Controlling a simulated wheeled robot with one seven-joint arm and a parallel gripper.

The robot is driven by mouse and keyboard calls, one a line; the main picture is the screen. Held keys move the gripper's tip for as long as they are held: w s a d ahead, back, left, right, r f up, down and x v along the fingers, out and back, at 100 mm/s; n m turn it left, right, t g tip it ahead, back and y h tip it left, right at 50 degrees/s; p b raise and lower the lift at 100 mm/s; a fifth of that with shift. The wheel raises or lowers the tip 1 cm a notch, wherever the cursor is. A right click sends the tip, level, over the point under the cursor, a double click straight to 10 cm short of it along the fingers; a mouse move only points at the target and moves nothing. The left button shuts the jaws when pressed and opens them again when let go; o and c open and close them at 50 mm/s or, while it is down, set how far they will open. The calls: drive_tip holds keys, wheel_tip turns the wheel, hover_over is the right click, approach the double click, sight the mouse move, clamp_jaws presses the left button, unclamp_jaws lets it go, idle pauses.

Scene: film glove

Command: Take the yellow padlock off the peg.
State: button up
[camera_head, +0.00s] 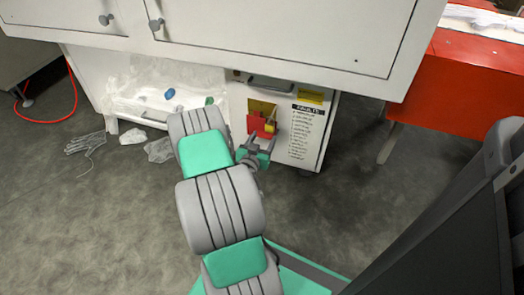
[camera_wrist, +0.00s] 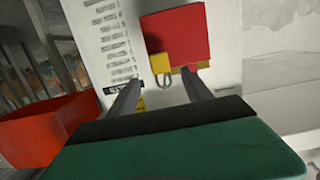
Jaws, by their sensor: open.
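The yellow padlock (camera_head: 269,127) is at the right side of a red block (camera_head: 256,123) on the front of a white cabinet. In the wrist view the padlock (camera_wrist: 161,62) shows beside the lower left corner of the red block (camera_wrist: 182,34), with a grey shackle loop below it. The peg cannot be made out. My gripper (camera_head: 260,143) is open in front of the cabinet, just below the padlock. In the wrist view my gripper's two dark fingers (camera_wrist: 162,78) stand apart, one to each side of the padlock, with nothing seen held.
A sheet headed FAULTS (camera_head: 304,130) is on the cabinet front. A white overhanging cupboard (camera_head: 290,30) is above. A red bench (camera_head: 465,85) stands at right. A red cable (camera_head: 70,100) runs along the floor.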

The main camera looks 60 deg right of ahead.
sight(269, 127)
drive_tip(key=x, duration=0.7)
drive_tip(key=shift+d+r+b, duration=0.2)
drive_tip(key=shift+b, duration=0.2)
drive_tip(key=shift+w, duration=0.1)
drive_tip(key=shift+c, duration=0.2)
clamp_jaws()
idle(0.4)
